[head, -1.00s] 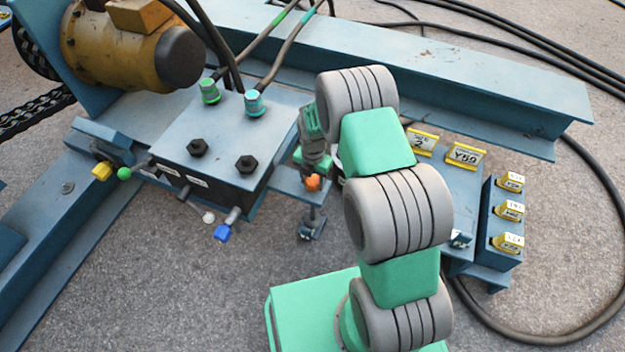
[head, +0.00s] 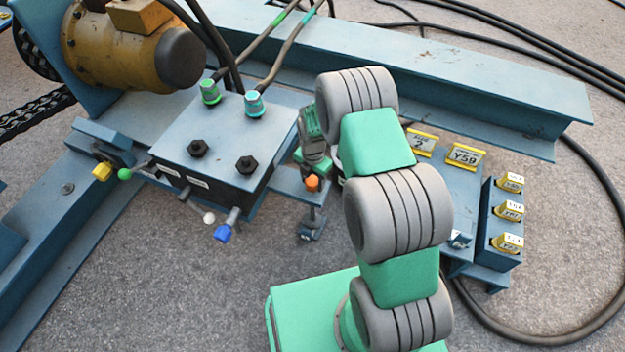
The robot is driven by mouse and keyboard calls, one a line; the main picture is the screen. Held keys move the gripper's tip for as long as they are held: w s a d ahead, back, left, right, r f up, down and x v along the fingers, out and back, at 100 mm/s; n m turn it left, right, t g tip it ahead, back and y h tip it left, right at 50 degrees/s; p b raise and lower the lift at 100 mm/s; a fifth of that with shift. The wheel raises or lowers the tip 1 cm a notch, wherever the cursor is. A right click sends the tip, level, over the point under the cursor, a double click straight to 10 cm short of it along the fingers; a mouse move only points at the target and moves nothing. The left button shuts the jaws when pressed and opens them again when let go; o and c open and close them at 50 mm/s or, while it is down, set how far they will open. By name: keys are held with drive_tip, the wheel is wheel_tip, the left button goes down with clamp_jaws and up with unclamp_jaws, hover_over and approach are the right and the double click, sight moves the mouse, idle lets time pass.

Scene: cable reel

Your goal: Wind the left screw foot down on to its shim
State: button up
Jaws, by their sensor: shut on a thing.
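The left screw foot (head: 312,219) hangs from a small blue bracket (head: 288,184) at the right of the valve box. It has an orange head (head: 312,183) on top and a threaded stem below. A dark blue block (head: 311,234) lies at its lower end near the ground; whether the foot touches the shim there I cannot tell. My gripper (head: 313,172) points down at the orange head and is shut on it. The fingers are small and partly hidden by my arm.
The blue valve box (head: 230,140) with coloured levers stands just left of the bracket. A blue beam (head: 470,85) runs behind. A blue plate with yellow tags (head: 465,156) and a box with yellow-tagged locks (head: 508,212) stand right. Black cable (head: 600,190) loops on the ground.

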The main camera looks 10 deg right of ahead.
drive_tip(key=m+p, duration=0.1)
drive_tip(key=m, duration=0.6)
drive_tip(key=shift+w+r, duration=0.1)
drive_tip(key=m, duration=1.2)
drive_tip(key=shift+w+m+p, duration=0.1)
drive_tip(key=shift+m+p, duration=0.25)
drive_tip(key=shift+m, duration=0.05)
drive_tip(key=m, duration=0.6)
drive_tip(key=o, duration=1.3)
